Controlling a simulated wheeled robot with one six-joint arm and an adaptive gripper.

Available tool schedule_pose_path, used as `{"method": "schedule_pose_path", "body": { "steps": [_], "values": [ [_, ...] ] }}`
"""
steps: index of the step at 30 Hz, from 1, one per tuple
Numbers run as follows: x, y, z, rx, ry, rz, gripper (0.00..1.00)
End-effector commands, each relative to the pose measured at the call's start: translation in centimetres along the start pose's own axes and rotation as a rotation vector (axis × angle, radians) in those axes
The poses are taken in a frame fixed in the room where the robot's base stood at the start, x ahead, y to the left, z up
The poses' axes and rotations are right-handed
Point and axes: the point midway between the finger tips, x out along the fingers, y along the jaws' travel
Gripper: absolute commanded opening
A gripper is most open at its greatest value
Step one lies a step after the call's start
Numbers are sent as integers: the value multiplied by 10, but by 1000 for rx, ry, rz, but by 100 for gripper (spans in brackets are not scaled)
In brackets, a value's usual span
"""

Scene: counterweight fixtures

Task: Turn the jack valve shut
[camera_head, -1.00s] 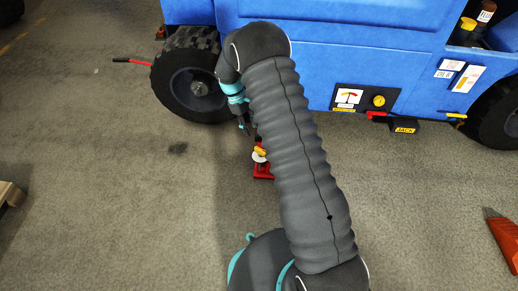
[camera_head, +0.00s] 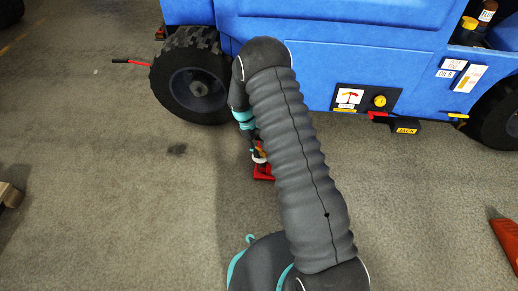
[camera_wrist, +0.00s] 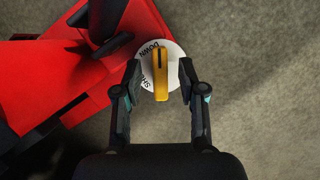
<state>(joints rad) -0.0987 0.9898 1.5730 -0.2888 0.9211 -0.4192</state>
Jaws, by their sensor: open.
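The jack valve is a yellow bar handle (camera_wrist: 160,75) over a white round dial (camera_wrist: 173,56) with black lettering, of which "DOWN" can be read. It sits at the side of the red jack (camera_wrist: 60,75); the red jack also shows in the head view (camera_head: 263,172), partly behind my arm. My gripper (camera_wrist: 159,80) is open, with one finger on each side of the yellow handle. The handle points along the space between the fingers. I see gaps between handle and fingers; whether the fingertips are down at its height, I cannot tell. In the head view my arm hides most of the valve.
A blue machine (camera_head: 330,45) with a black wheel (camera_head: 197,85) stands behind the jack. A box marked "JACK" (camera_head: 406,131) projects from its side. A red-handled bar (camera_head: 132,62) is left of the wheel. An orange object (camera_head: 505,240) lies at right.

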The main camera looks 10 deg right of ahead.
Motion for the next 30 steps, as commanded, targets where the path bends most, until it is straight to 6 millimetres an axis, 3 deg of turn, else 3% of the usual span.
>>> {"method": "schedule_pose_path", "body": {
  "steps": [2,6,7,20,30],
  "values": [
    [0,0,0,0,0,0,38],
    [0,0,0,0,0,0,3],
    [0,0,0,0,0,0,0],
    [0,1,0,45,1,-18,0],
    [1,2,0,261,0,-108,0]
  ]
}}
